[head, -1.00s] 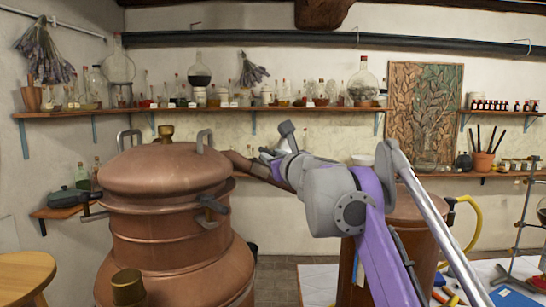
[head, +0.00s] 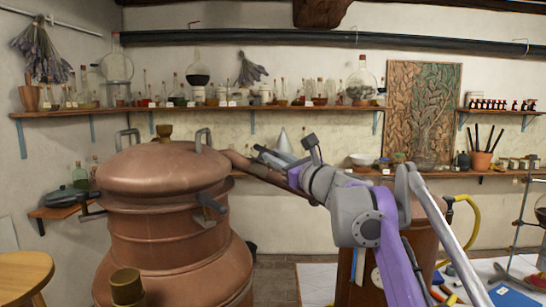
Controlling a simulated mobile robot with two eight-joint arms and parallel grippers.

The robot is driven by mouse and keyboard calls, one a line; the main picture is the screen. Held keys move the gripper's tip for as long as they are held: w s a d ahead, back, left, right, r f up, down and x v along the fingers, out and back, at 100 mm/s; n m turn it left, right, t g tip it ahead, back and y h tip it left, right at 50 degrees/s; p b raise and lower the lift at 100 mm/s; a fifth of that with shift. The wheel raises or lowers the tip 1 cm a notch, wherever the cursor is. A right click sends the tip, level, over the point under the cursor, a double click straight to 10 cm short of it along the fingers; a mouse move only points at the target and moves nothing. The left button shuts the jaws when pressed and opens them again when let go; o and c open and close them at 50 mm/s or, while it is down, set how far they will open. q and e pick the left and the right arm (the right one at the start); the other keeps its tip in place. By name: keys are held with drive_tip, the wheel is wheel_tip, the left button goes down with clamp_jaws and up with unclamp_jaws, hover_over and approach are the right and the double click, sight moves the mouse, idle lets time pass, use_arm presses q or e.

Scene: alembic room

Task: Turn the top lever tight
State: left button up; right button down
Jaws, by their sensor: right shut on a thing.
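The copper still (head: 165,225) stands at the left, with its domed lid (head: 165,167) on. A copper pipe (head: 240,160) leaves the lid and slopes down to the right, behind my arm. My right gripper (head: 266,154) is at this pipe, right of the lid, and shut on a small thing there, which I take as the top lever. The jaws and my wrist largely hide it, so its angle cannot be told. A dark-handled clamp (head: 212,203) sits on the still's front right, apart from the gripper. My left gripper is not in view.
A second copper vessel (head: 425,240) stands behind my right arm. A wall shelf (head: 240,108) with several flasks runs behind. A metal funnel (head: 283,142) stands on the lower shelf. A yellow hose (head: 474,225) hangs at the right. A wooden stool (head: 25,270) is at lower left.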

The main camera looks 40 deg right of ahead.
drive_tip(key=d+n+g+y, duration=0.1)
drive_tip(key=n+y, duration=0.4)
drive_tip(key=y, duration=0.1)
drive_tip(key=w+d+f+n+g+y, duration=0.1)
drive_tip(key=n+g+y, duration=0.1)
drive_tip(key=n+y, duration=0.3)
drive_tip(key=w+d+n+g+y, duration=0.1)
drive_tip(key=n+y, duration=0.3)
drive_tip(key=y, duration=0.4)
drive_tip(key=shift+w+d+f+n+g+y, duration=0.1)
drive_tip(key=shift+d+f+n+g+y, duration=0.2)
drive_tip(key=shift+d+f+n+g, duration=0.1)
drive_tip(key=shift+w+r+n+g+y, duration=0.1)
drive_tip(key=shift+n+g+y, duration=0.4)
drive_tip(key=shift+g+y, duration=0.1)
drive_tip(key=c, duration=0.8)
unclamp_jaws()
drive_tip(key=shift+o, duration=0.2)
drive_tip(key=shift+w, duration=0.1)
